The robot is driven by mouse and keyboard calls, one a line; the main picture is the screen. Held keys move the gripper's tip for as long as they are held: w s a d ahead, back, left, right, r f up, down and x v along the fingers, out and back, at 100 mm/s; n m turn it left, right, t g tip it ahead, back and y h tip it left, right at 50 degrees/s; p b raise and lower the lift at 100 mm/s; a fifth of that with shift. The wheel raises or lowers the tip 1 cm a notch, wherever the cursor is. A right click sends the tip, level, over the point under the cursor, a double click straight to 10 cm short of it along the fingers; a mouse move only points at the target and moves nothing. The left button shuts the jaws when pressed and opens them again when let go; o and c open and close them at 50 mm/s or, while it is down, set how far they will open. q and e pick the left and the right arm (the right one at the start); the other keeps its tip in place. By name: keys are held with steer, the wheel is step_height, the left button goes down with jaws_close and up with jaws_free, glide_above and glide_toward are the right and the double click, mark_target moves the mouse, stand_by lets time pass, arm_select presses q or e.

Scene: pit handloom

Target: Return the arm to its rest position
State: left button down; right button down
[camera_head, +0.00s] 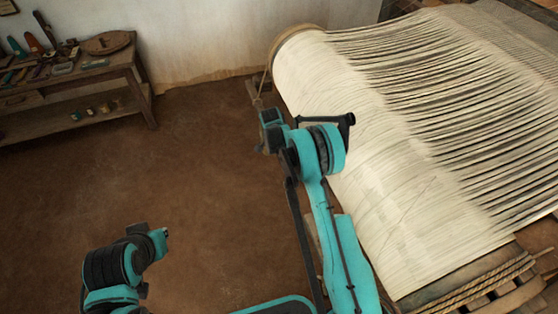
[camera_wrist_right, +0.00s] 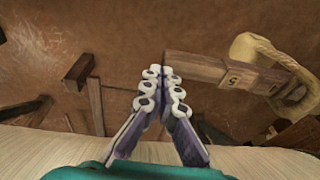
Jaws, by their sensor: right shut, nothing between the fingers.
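My right arm (camera_head: 335,235) reaches up through the middle of the head view, with its wrist beside the left edge of the loom's pale warp (camera_head: 370,160). In the right wrist view my right gripper (camera_wrist_right: 163,75) is shut and empty, its pale-jointed fingers meeting at the tips. The brown floor lies beyond the fingertips. My left arm (camera_head: 115,265) is folded at the lower left of the head view; its gripper fingers cannot be made out.
A wooden bar (camera_wrist_right: 215,72) marked 5 and a cream curved piece (camera_wrist_right: 258,55) lie to the right of the fingers. A wooden bench (camera_head: 80,82) with tools stands at the upper left. Floor (camera_head: 190,165) between bench and loom is clear. Ropes (camera_head: 480,285) wrap the loom's front beam.

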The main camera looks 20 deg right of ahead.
steer(key=s+p+v, duration=0.1)
steer(key=p+v, duration=0.2)
steer(key=v, duration=0.7)
steer(key=shift+s, duration=0.15)
steer(key=s+a+r+n+t+y, duration=0.15)
steer(key=s+r+n, duration=0.25)
steer(key=s+r, duration=0.45)
steer(key=s+r+n+t, duration=0.2)
steer(key=s+r+n, duration=0.35)
steer(key=r, duration=0.55)
steer(key=s+a+n+t, duration=0.1)
steer(key=s+n+t, duration=0.2)
steer(key=s+n, duration=0.5)
steer(key=shift+s+a+r+y, duration=0.3)
steer(key=shift+s+y, duration=0.05)
steer(key=shift+s, duration=5.1)
